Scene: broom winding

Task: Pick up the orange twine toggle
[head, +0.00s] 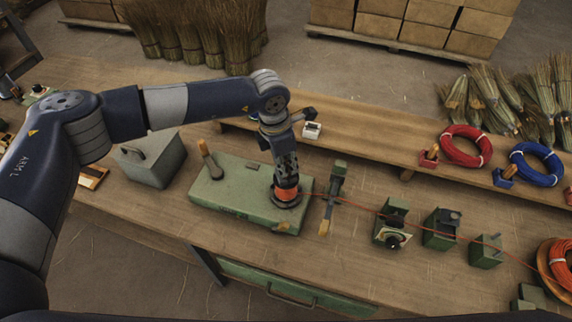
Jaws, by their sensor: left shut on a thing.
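My left gripper (286,177) points down over the green machine box (236,184), above a dark round fitting on its top. It is shut on a small orange piece at its tips, which I take for the orange twine toggle (287,190); the fingers partly hide it. Orange twine (352,205) runs from there to the right, past the green bench fixtures, to the orange coil (558,262) at the right edge. I cannot tell whether the orange piece touches the fitting. My right gripper is not in view.
A lever tool (333,195) and several green fixtures, one with a dark knob (392,239), stand right of the box. A grey-green case (150,158) stands left. Red (465,146) and blue (536,164) coils lie on the raised back shelf. The bench front is mostly clear.

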